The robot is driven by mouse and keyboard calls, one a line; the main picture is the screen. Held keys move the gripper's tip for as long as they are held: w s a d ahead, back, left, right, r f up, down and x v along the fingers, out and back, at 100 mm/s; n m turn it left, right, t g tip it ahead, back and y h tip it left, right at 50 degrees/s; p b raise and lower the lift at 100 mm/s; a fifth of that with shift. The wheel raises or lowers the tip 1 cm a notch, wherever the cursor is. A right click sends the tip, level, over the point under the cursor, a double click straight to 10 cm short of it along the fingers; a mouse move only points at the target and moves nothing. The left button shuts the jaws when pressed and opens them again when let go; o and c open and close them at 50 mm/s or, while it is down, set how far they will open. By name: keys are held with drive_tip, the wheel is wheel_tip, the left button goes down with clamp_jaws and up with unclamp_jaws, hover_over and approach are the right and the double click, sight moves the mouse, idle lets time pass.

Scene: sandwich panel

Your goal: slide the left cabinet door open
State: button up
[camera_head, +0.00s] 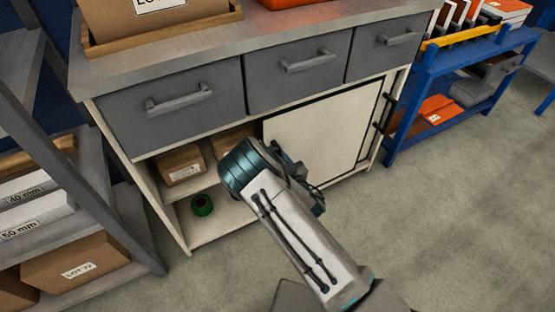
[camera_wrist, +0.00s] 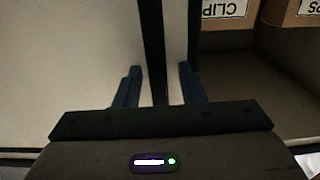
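The grey-topped cabinet has a cream sliding door (camera_head: 322,125) across the right half of its lower front. The left half is uncovered and shows shelves. My gripper (camera_head: 302,182) is at the door's lower left part, mostly hidden behind my wrist in the head view. In the wrist view, my gripper (camera_wrist: 160,72) has its two blue fingers apart, one on each side of a black upright bar (camera_wrist: 153,40), which looks like the door's handle. Gaps show beside the bar. The cream door panel (camera_wrist: 60,60) lies to the left there, the open compartment to the right.
Cardboard boxes (camera_head: 181,165) and a green roll (camera_head: 202,205) sit on the uncovered shelves. Grey drawers (camera_head: 172,110) with protruding handles run above. A grey rack (camera_head: 95,200) stands close on the left, a blue rack (camera_head: 420,85) on the right. The floor in front is clear.

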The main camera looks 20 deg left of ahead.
drive_tip(key=shift+d, duration=0.2)
drive_tip(key=b+v, duration=0.6)
drive_tip(key=v, duration=0.7)
drive_tip(key=shift+s+b, duration=0.35)
drive_tip(key=shift+b, duration=0.05)
drive_tip(key=shift+d, duration=0.15)
